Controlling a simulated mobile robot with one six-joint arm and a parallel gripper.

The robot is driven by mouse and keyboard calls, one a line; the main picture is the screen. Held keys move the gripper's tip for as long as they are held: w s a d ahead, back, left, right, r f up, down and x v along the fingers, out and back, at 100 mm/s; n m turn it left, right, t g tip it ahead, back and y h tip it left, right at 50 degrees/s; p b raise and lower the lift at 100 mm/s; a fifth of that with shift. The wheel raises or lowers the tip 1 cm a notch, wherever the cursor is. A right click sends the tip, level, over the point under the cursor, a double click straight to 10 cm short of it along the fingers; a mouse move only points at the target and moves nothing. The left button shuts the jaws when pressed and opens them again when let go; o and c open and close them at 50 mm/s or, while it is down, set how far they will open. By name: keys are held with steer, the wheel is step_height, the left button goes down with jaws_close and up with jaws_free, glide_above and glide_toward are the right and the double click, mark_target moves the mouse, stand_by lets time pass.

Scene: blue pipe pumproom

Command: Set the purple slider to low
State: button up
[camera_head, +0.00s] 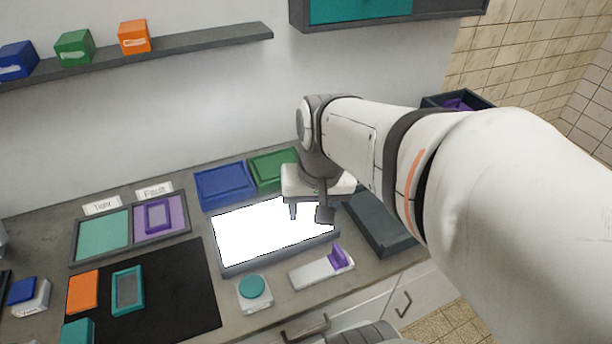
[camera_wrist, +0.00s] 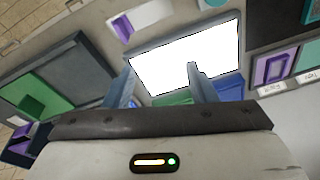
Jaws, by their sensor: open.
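The slider is a white base (camera_head: 312,273) with an upright purple handle (camera_head: 337,257) near its right end, at the counter's front edge. In the wrist view the purple handle (camera_wrist: 125,30) shows at the top, at the left part of its white base (camera_wrist: 152,12). My gripper (camera_head: 308,212) is open and empty above the bright white panel, behind and a little left of the slider, apart from it. Its two spread fingers also show in the wrist view (camera_wrist: 161,82). I cannot read any low or high marking on the slider.
The bright panel (camera_head: 228,243) lies under my gripper. A teal round button (camera_head: 252,286) stands left of the slider, a dark tray (camera_head: 378,224) to its right. Blue (camera_head: 224,184) and green (camera_head: 272,168) trays lie behind the panel. A black mat (camera_head: 190,290) with colored pieces is at left.

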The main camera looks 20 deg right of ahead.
steer(key=d+f+m, duration=0.1)
steer(key=d+m, duration=0.1)
steer(key=d, duration=0.1)
steer(key=w+d+f+m+g+y+b, duration=0.1)
steer(key=d+f+m, duration=0.1)
steer(key=d+m, duration=0.1)
steer(key=w+d+f+m, duration=0.1)
steer(key=d+m, duration=0.1)
steer(key=d, duration=0.1)
steer(key=shift+w+f+m+g+y+b, duration=0.2)
steer(key=shift+f+m+g+y+b, duration=0.1)
steer(key=shift+g+b, duration=0.1)
steer(key=c, duration=0.7)
steer(key=d+f+m, duration=0.1)
steer(key=d+m, duration=0.1)
steer(key=d+f+m+y+b, duration=0.1)
steer(key=d+m, duration=0.1)
steer(key=d, duration=0.1)
steer(key=d+f+m+y, duration=0.1)
steer(key=d+f+m, duration=0.1)
steer(key=d, duration=0.1)
steer(key=shift+s+d, duration=0.25)
steer(key=shift+s, duration=0.05)
jaws_close()
steer(key=shift+s+d+f+m+y, duration=0.15)
steer(key=shift+d+f+m+y, duration=0.15)
steer(key=shift+d+m, duration=0.25)
